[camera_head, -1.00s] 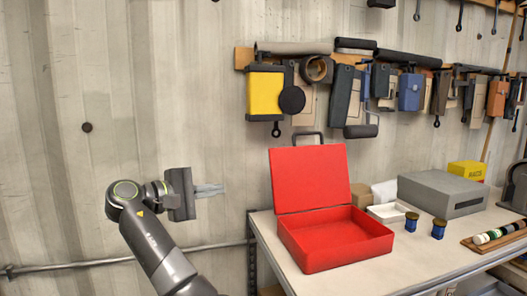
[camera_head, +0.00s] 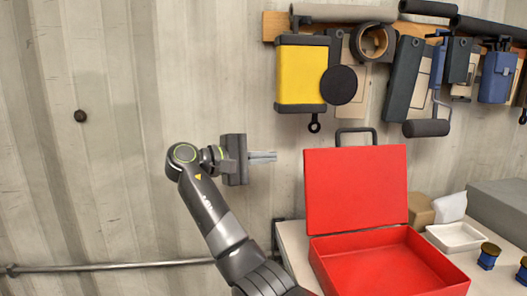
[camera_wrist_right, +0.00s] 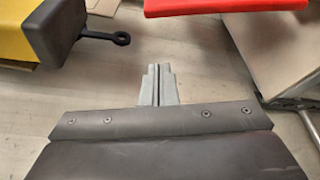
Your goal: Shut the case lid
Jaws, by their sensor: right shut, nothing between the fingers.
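The red case (camera_head: 390,268) stands on the workbench at the lower right of the head view. Its lid (camera_head: 356,188) stands up, open, with a dark handle (camera_head: 356,131) on top. The case looks empty. My right gripper (camera_head: 274,157) is shut and empty, just left of the lid near its upper edge in the picture, with a gap between them. In the right wrist view its fingers (camera_wrist_right: 159,85) are together, and a red edge of the lid (camera_wrist_right: 210,6) shows at the top right, apart from them. My left gripper is not in view.
A yellow container (camera_head: 302,75) and a dark round disc (camera_head: 339,85) hang on the wall above the gripper. A white tray (camera_head: 456,237), a grey box (camera_head: 502,208) and blue spools (camera_head: 488,256) stand right of the case. The wall left of my arm is mostly bare.

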